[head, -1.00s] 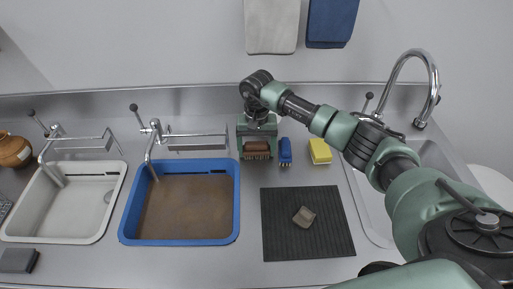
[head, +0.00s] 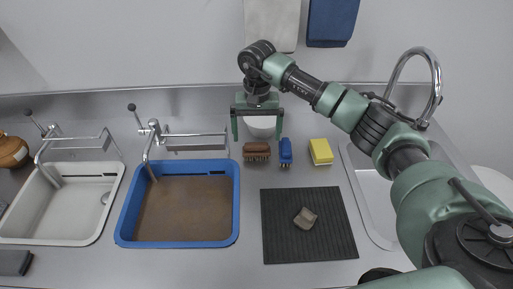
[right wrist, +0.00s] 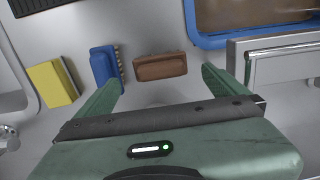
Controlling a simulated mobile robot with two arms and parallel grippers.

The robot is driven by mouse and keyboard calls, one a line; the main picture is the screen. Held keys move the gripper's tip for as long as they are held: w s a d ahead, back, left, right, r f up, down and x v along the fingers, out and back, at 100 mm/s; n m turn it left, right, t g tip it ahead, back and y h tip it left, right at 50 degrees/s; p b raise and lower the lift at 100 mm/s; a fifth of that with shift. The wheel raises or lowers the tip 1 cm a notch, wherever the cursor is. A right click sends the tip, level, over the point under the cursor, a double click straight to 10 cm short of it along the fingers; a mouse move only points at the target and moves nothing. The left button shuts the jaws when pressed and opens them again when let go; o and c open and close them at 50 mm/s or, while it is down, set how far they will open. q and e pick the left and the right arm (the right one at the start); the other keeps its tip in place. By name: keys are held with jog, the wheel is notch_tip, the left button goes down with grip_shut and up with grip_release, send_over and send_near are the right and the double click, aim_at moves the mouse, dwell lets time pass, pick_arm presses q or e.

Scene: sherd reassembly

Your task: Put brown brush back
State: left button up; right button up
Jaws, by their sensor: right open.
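The brown brush (head: 256,151) lies on the counter, bristles toward the front, between the blue basin and a blue brush (head: 286,152). In the right wrist view the brown brush (right wrist: 160,66) lies beyond and between the fingertips, with nothing touching it. My right gripper (head: 257,138) is open and empty, raised above and behind the brown brush. Its two green fingers also show spread apart in the right wrist view (right wrist: 163,85). My left gripper is not in view.
A yellow sponge (head: 321,151) lies right of the blue brush. A white bowl (head: 261,124) stands behind the brushes, partly hidden by my gripper. A dark ribbed mat (head: 287,243) holds a sherd (head: 305,218). The blue-rimmed basin (head: 237,205) is left, a metal sink (head: 366,205) right.

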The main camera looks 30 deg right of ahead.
aim_at(257, 144)
notch_tip(257, 144, up, 5)
jog(key=shift+b, duration=0.4)
